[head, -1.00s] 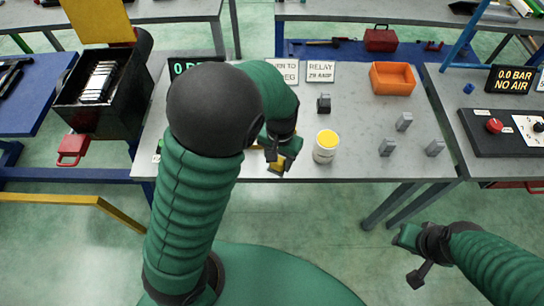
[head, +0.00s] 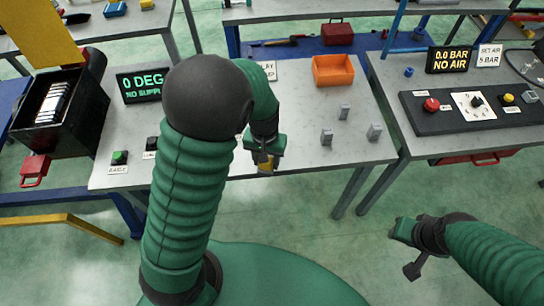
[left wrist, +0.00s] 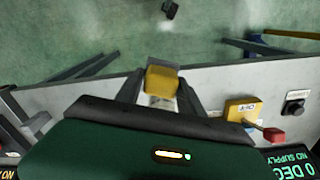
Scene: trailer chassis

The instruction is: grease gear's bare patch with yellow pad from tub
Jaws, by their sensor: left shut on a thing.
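My left gripper (head: 264,150) hangs near the front edge of the bench, with the jaws shut on a yellow pad (head: 266,167). In the left wrist view the pad (left wrist: 161,80) sits between the two fingers, with the bench edge and floor beyond it. The white tub with yellow contents is not clearly visible now; a small pale patch shows just under the pad in the left wrist view. I cannot make out the gear or its bare patch. My right gripper (head: 408,245) is low at the right over the floor; its jaw state is unclear.
Small grey blocks (head: 327,137) and an orange bin (head: 333,70) stand on the bench. A "0 DEG" display (head: 144,86) and a green button (head: 120,157) are at left. An air panel (head: 470,105) is on the right bench. A black open box (head: 58,110) stands far left.

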